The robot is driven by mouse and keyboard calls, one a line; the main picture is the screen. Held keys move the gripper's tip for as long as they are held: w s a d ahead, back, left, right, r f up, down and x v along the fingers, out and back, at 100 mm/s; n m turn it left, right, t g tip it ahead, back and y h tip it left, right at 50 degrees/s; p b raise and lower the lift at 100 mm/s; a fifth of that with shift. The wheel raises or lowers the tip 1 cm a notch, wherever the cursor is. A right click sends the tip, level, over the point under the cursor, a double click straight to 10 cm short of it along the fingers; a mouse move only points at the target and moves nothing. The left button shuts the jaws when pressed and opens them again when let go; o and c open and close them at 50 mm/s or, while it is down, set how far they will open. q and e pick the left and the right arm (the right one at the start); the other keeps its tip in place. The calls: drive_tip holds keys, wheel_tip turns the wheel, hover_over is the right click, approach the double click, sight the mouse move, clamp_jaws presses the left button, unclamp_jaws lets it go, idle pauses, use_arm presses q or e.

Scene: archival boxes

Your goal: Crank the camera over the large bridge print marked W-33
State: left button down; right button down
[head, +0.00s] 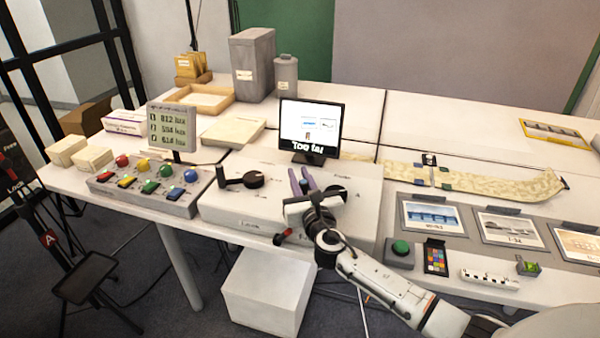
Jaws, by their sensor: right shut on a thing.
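My right gripper (301,183) is over the right part of the white control console (240,212). Its purple fingers are shut on what seems to be a crank handle, mostly hidden by the hand. A black crank (242,179) on the console's left part stands free. The monitor (310,128) behind the console reads "Too far" under a small picture. Framed prints lie on the right: a blue bridge-like print (432,217), a second print (508,229) and a third (580,243) cut off by the edge. Their labels are too small to read surely. My left gripper is out of view.
A panel with coloured knobs and buttons (150,187) and a display with numbers (172,127) stand on the left. A green button (400,247), a colour chart (436,256) and a long map-like strip (470,183) lie right. A white box (266,291) stands below the table.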

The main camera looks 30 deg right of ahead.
drive_tip(key=shift+a+f, duration=0.1)
drive_tip(key=shift+a, duration=0.4)
drive_tip(key=c, duration=1.6)
unclamp_jaws()
drive_tip(key=shift+c, duration=0.2)
drive_tip(key=shift+d, duration=0.1)
drive_tip(key=shift+s, duration=0.2)
drive_tip(key=v, duration=1)
